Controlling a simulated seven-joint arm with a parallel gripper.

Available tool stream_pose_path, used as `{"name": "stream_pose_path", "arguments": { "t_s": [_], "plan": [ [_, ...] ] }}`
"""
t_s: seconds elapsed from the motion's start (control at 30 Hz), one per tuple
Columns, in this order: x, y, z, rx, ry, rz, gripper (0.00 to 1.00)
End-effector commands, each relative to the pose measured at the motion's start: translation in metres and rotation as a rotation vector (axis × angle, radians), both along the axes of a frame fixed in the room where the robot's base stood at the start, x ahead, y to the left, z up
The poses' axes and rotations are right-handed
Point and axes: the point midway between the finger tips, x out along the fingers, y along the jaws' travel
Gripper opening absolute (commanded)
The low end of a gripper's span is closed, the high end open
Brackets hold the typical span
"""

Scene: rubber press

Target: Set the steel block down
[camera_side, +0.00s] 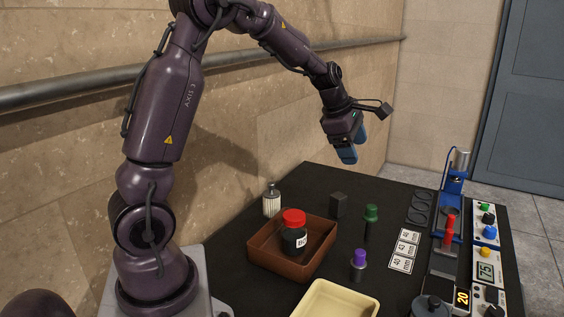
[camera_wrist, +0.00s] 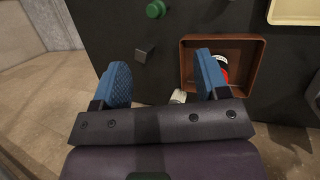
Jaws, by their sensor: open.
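The steel block (camera_side: 338,205), a small dark grey block, stands upright on the black table top (camera_side: 312,183), behind the brown tray. In the wrist view the block (camera_wrist: 145,52) lies beyond the fingertips, in the gap between them. My gripper (camera_side: 347,155) is open and empty, with blue finger pads, raised well above the table and apart from the block. Both fingers of my gripper (camera_wrist: 163,70) show in the wrist view with clear space between them.
A brown tray (camera_side: 262,250) holds a black jar with a red lid (camera_side: 294,218). A ribbed white bottle (camera_side: 271,201), a green-topped tool (camera_side: 371,214) and a purple-topped one (camera_side: 359,262) stand nearby. A cream tray (camera_side: 335,302) is in front; a blue press (camera_side: 452,190) stands right.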

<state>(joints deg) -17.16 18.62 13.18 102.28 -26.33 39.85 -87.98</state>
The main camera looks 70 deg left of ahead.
Motion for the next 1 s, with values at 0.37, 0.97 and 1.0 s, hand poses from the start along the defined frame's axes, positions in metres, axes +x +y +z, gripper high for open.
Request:
{"name": "stream_pose_path", "arguments": {
  "t_s": [0.37, 0.97, 1.0],
  "plan": [
    [-0.137, -0.151, 0.080, 0.610, -0.075, -1.357, 0.68],
    [-0.224, -0.184, 0.067, 1.064, -0.029, -2.097, 0.68],
    [-0.224, -0.184, 0.067, 1.063, -0.029, -2.096, 0.68]
  ]
}}
